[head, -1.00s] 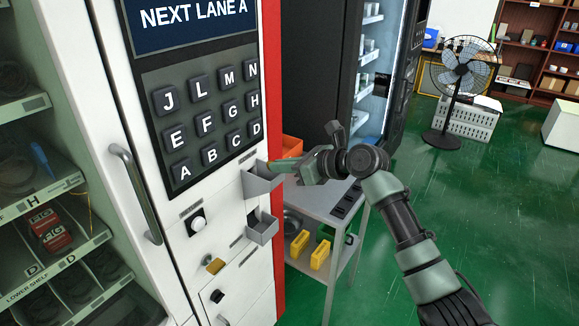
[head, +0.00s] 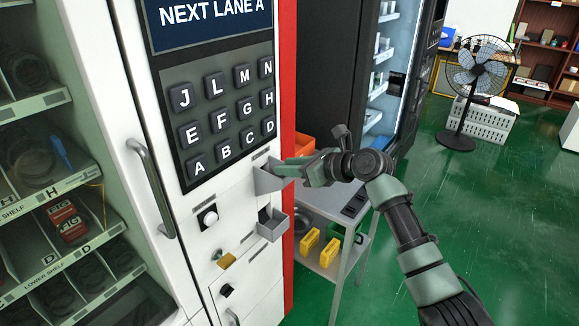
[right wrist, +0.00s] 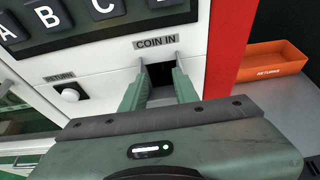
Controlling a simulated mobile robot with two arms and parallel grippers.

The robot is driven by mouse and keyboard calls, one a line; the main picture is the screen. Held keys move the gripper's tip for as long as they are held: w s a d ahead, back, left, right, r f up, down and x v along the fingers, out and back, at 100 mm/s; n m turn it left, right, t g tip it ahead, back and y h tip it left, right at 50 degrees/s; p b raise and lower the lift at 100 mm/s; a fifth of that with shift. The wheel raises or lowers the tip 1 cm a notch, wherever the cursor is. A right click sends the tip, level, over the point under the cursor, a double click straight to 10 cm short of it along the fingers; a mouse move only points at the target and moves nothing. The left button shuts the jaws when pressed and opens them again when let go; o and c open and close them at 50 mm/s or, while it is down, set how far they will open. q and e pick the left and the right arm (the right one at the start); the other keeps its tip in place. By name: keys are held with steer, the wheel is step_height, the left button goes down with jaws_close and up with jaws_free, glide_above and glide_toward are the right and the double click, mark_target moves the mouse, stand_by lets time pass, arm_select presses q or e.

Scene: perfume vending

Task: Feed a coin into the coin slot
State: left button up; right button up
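The coin slot is a dark opening (right wrist: 160,74) under the COIN IN label (right wrist: 155,43) in the right wrist view. A small grey tray (head: 268,182) juts out from the machine there. My right gripper (right wrist: 160,88) is at this tray, its two green fingers apart on either side of the dark opening. In the head view the right gripper (head: 290,169) reaches into the tray's top from the right. No coin shows; the fingertips and tray interior are partly hidden. My left gripper is not in view.
A second grey tray (head: 272,226) sits below, and a keypad (head: 222,118) above. A white RETURN button (right wrist: 70,95) is to the left. An orange bin (right wrist: 264,62) and a table (head: 335,205) stand to the right. Green floor beyond is open around a fan (head: 474,75).

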steer(key=b+v, duration=0.1)
steer(key=v, duration=0.6)
steer(key=shift+s+d, duration=0.2)
steer(key=shift+d, duration=0.1)
steer(key=shift+r, duration=0.1)
stand_by(0.4)
